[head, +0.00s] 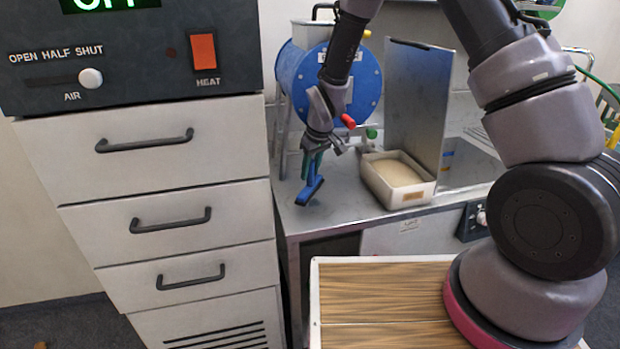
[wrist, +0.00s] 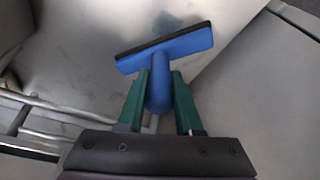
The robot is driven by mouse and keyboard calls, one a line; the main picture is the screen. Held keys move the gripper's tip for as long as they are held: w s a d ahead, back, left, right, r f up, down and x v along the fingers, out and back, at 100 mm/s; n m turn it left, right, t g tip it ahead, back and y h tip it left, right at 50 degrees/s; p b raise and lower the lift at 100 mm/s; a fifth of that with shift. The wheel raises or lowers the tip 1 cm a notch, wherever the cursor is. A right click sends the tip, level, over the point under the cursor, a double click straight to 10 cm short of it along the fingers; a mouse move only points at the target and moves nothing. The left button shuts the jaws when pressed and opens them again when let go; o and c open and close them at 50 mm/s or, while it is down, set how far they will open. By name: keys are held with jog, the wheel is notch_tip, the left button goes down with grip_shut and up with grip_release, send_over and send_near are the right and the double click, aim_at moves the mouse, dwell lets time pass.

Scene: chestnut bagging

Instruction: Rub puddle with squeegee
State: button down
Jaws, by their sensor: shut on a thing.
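The blue squeegee (head: 310,188) with a dark rubber edge is in my gripper (head: 312,160), over the left front part of the metal counter (head: 345,205). In the wrist view the green fingers of my gripper (wrist: 161,82) are closed on the handle of the squeegee (wrist: 165,48), its wide head pointing away from me. I cannot tell whether the rubber edge touches the counter. Faint darker, shiny patches show on the metal in the wrist view near the head; I cannot make out a clear puddle outline.
A white tub (head: 425,194) of pale contents stands right of the squeegee. Behind are a blue drum (head: 345,85) and an upright metal panel (head: 418,100). A drawer cabinet (head: 160,215) with a heat control box (head: 130,55) is close on the left.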

jog(key=shift+r, duration=2.85)
